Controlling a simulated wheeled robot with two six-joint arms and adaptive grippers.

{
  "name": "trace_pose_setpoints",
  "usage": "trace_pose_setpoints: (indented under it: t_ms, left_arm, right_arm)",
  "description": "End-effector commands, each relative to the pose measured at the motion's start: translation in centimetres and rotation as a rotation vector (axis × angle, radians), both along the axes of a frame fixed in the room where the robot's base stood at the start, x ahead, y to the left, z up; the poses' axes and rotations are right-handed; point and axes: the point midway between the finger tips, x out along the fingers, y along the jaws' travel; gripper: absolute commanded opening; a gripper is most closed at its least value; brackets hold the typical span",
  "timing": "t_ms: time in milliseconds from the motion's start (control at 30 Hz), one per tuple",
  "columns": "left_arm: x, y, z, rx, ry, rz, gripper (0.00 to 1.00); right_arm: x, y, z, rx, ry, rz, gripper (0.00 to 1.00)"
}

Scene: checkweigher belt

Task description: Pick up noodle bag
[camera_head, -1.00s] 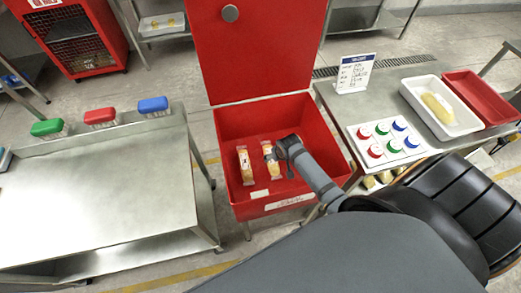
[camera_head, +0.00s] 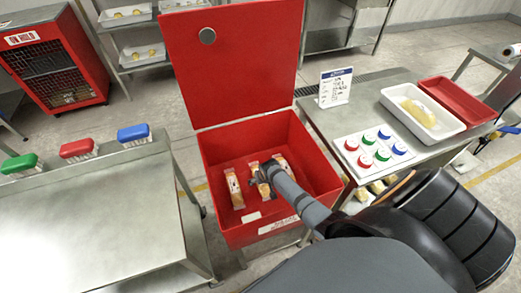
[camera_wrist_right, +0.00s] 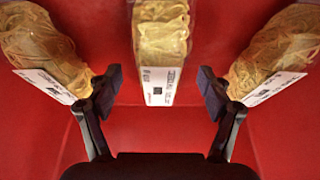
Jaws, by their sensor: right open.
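Three clear bags of yellow noodles with white labels lie in the open red bin (camera_head: 324,178). They are the left bag (camera_head: 235,190), the middle bag (camera_head: 254,170), partly hidden by my gripper, and the right bag (camera_head: 283,163). My right gripper (camera_head: 262,177) reaches into the bin over them, open and empty. In the right wrist view, the middle bag (camera_wrist_right: 162,45) lies ahead, lined up with the gap between my open fingers (camera_wrist_right: 160,92). The left bag (camera_wrist_right: 42,48) and right bag (camera_wrist_right: 278,50) lie beyond either fingertip; contact cannot be told. My left gripper is not in view.
The bin's red lid (camera_head: 235,70) stands open behind it. The right table carries a white tray (camera_head: 450,128) with a noodle bag, a red tray (camera_head: 460,95), a board of coloured caps (camera_head: 375,150) and a sign (camera_head: 335,88).

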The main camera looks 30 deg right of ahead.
Motion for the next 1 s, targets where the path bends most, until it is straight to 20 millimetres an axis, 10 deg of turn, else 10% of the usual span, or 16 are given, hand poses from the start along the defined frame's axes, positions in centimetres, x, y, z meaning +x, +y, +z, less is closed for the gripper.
trace_pose_setpoints:
  t_ms: [400, 1000]
  left_arm:
    - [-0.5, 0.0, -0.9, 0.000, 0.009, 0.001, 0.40]
    - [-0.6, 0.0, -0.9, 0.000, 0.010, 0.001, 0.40]
  right_arm:
    - [0.9, -0.2, -2.1, 0.000, -0.001, 0.000, 0.79]
    - [0.9, -0.2, -2.0, 0.000, -0.002, 0.000, 0.10]
